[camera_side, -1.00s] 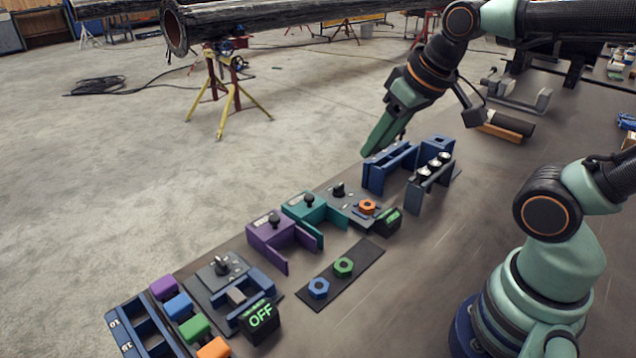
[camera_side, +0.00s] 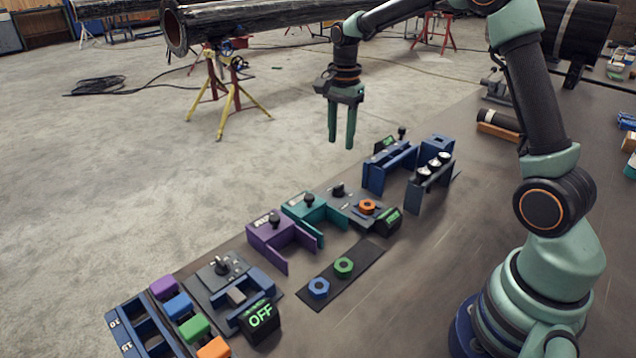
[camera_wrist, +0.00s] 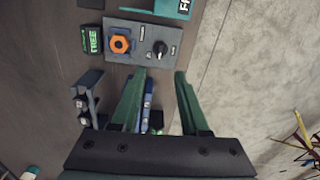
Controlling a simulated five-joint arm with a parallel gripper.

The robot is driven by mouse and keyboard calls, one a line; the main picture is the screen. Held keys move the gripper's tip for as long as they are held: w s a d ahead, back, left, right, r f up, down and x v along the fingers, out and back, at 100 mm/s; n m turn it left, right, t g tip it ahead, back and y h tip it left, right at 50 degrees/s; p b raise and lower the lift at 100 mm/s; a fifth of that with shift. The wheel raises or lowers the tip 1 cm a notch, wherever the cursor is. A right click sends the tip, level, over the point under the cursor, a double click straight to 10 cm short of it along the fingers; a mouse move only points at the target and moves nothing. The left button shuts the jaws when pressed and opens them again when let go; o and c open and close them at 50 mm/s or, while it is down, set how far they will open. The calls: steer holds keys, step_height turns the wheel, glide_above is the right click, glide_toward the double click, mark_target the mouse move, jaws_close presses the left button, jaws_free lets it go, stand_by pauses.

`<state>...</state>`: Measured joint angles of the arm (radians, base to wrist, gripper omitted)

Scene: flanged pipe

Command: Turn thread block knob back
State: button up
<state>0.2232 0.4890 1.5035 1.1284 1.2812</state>
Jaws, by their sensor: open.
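The thread block (camera_side: 352,203) is a grey plate on the bench with an orange hex nut (camera_side: 367,207) and a black knob (camera_side: 338,190). The wrist view shows the plate (camera_wrist: 140,57), the nut (camera_wrist: 119,44) and the knob (camera_wrist: 160,49) near the top. A small dark display (camera_wrist: 92,39) beside the plate reads FREE in green. My gripper (camera_side: 341,144) is open and empty, pointing down, above and apart from the block. In the wrist view its fingertips (camera_wrist: 161,72) lie just below the knob in the picture. Nothing hides the knob there.
A blue holder (camera_side: 390,166) and a rack with several silver-topped pieces (camera_side: 432,170) stand right of the block. Teal (camera_side: 305,208) and purple (camera_side: 270,235) brackets with knobs stand left. A dark mat (camera_side: 325,290) carries blue and green nuts. Open floor lies beyond the bench.

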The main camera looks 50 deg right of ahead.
mark_target(339, 185)
steer(key=shift+m, duration=0.4)
steer(key=f, duration=1.3)
steer(key=shift+w+d+f, duration=0.1)
steer(key=shift+w+d, duration=0.15)
jaws_close()
